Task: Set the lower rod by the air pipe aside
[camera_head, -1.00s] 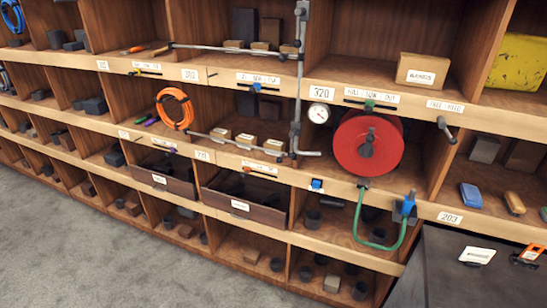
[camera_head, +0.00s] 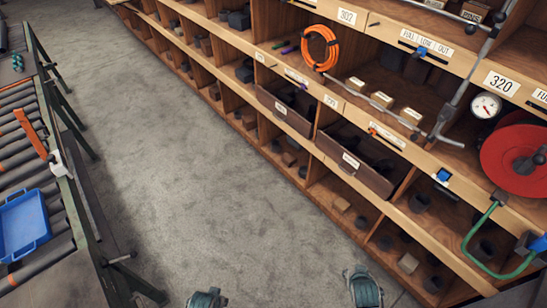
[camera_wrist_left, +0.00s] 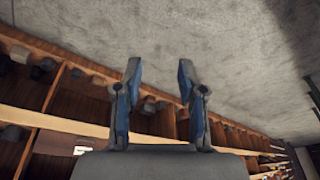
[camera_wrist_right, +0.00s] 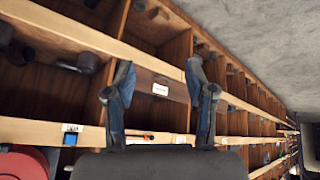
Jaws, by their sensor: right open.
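The lower rod (camera_head: 366,101) is a thin grey bar. In the head view it lies along the front of a shelf bay, in front of small boxes, and its right end comes close to the air pipe (camera_head: 466,82). The grey air pipe runs steeply down and bends right at its foot; its top is out of view. My left gripper (camera_head: 207,299) shows at the bottom edge, over the floor. It is open and empty in the left wrist view (camera_wrist_left: 160,78). My right gripper (camera_head: 364,287), near the lower shelves, is open and empty in the right wrist view (camera_wrist_right: 158,82). Both are well apart from the rod.
An orange hose coil (camera_head: 320,48) hangs left of the rod. A gauge (camera_head: 486,105) and red reel (camera_head: 515,160) with a green hose are right. Dark drawers (camera_head: 355,162) stick out below. A roller conveyor (camera_head: 30,165) with a blue tray (camera_head: 24,222) stands left; grey floor is clear between.

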